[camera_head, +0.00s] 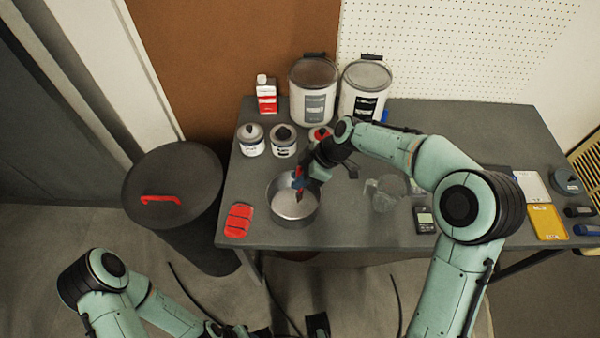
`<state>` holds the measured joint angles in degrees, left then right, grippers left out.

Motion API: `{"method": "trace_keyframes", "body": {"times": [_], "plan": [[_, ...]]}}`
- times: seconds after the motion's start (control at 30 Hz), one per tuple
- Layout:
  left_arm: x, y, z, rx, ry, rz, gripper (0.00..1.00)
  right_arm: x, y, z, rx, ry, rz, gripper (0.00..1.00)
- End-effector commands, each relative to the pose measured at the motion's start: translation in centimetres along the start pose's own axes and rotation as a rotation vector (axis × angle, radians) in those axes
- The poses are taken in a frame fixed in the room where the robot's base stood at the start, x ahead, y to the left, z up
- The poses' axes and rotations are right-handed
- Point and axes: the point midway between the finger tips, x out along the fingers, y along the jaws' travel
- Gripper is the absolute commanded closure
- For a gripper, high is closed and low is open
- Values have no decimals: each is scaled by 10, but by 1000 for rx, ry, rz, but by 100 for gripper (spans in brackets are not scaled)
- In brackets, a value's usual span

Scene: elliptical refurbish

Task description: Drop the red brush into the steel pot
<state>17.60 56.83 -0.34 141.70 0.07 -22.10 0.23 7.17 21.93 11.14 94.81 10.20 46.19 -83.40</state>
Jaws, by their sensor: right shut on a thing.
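The steel pot (309,215) stands on the grey table, left of its middle, with its open top facing up. My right gripper (301,178) reaches over the pot's back rim, pointing down and left. It is shut on the red brush (299,172), which is small in the picture and partly hidden by the fingers. The brush's lower end is over the pot's opening; I cannot tell whether it touches the pot. My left gripper (290,328) is low at the bottom edge, in front of the table and partly cut off; its jaw state is unclear.
Several paint cans and two large buckets (313,95) stand behind the pot. A red sponge-like block (238,220) lies left of it. A clear jug (381,194) and a dark meter (424,219) are to the right. A dark bin (172,185) stands left of the table.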

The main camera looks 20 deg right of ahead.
Motion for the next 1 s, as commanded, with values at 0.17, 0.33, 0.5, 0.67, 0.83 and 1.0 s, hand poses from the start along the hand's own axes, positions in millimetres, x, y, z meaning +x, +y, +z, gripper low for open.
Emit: {"method": "trace_keyframes", "body": {"times": [0.17,0.33,0.5,0.67,0.83,1.0], "plan": [[0,0,0,0,0,0,57,1,0,0,0,0,1,100],[0,0,0,0,0,0,57,0,0,0,0,0,1,49],[0,0,0,0,0,0,57,0,0,0,0,0,1,49],[0,0,0,0,0,0,57,-1,0,0,0,0,2,49],[0,0,0,0,0,0,57,-21,2,0,0,1,6,49],[-1,0,0,0,0,0,57,-59,1,0,0,0,8,49]]}}
